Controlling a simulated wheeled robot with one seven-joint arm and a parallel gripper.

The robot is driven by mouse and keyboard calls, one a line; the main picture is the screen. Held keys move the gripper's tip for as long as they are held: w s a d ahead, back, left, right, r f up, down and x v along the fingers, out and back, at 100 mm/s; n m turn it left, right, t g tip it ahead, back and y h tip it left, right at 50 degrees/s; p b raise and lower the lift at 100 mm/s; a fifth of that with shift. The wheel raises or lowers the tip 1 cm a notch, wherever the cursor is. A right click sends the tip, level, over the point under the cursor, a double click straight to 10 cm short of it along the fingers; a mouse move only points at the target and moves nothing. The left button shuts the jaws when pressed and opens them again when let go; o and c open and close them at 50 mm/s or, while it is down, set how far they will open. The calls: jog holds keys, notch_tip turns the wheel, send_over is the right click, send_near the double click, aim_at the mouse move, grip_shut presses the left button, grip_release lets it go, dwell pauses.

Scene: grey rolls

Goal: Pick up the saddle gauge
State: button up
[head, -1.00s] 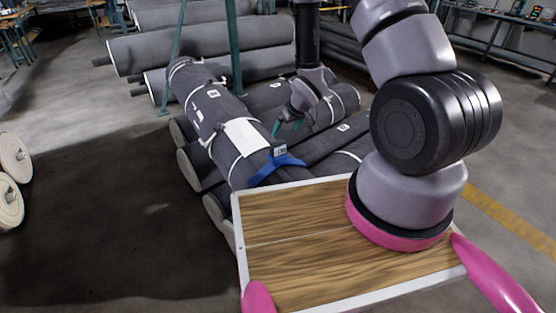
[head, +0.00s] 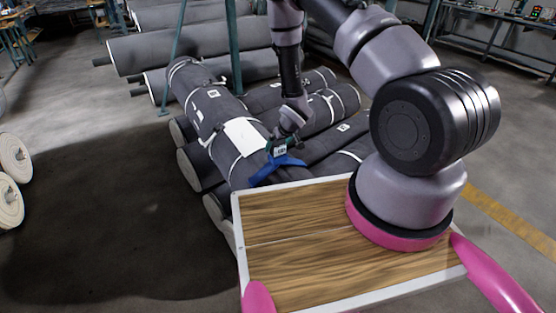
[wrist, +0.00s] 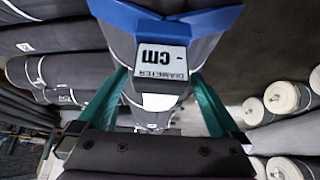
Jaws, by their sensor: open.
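The saddle gauge (head: 276,168) is a blue bridge-shaped piece with a small labelled display, sitting astride the top grey roll (head: 205,105) near its front end. In the wrist view the gauge (wrist: 150,20) shows at the top, its display reading "DIAMETER cm". My gripper (head: 284,141) is just above and behind the display in the head view. In the wrist view my gripper's teal fingers (wrist: 160,72) are spread, one on each side of the display, with gaps visible. Contact with the gauge cannot be made out. Nothing is held.
A white sheet (head: 243,136) lies on the top roll beside the gauge. Several grey rolls (head: 320,110) lie underneath and to the right. A green post (head: 233,50) stands behind. Pale-ended rolls (head: 10,200) lie at far left. The floor left of the stack is clear.

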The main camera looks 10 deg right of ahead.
grip_shut()
dwell(0.3)
